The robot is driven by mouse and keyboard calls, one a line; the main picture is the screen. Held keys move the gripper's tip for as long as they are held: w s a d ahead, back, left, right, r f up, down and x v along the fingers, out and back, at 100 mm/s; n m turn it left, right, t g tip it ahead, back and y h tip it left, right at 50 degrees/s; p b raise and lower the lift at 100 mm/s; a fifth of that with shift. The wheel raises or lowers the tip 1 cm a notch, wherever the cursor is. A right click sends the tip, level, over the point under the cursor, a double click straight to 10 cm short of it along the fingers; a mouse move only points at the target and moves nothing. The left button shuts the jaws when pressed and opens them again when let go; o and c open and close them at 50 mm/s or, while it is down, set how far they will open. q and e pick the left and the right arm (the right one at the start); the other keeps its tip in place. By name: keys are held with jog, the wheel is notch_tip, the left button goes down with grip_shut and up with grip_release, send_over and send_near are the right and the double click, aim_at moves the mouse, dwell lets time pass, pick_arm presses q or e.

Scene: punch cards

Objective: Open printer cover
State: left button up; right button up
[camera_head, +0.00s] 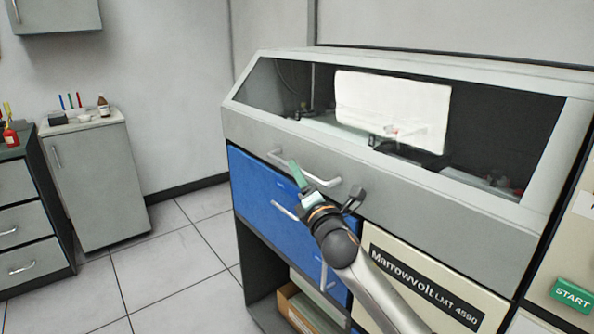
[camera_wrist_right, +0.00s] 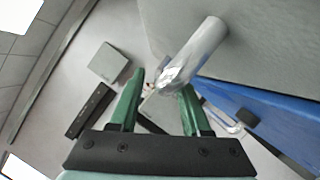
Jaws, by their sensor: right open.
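The printer cover (camera_head: 400,192) is a grey hood with a slanted window, and it looks closed. Its silver bar handle (camera_head: 328,182) runs along the front. In the right wrist view the handle (camera_wrist_right: 197,52) stands out from the grey cover face (camera_wrist_right: 255,35). My right gripper (camera_head: 297,172) is at the handle, with its green fingers apart. In the right wrist view one end of the bar lies at the opening between the fingertips (camera_wrist_right: 165,80); contact cannot be told. The gripper and wrist hide part of the handle in the head view. My left gripper is not in view.
Blue drawers (camera_head: 262,195) with handles sit below the cover, beside a cream panel (camera_head: 432,275) marked "Marrowvolt LMT 4590". A green START sign (camera_head: 573,294) is at the right. A cardboard box (camera_head: 296,308) lies low. The tiled floor (camera_head: 175,265) at left is clear.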

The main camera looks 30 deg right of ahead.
jog(key=shift+x, duration=1.1)
jog(key=shift+c, duration=0.3)
grip_shut()
jog(key=shift+f, duration=0.1)
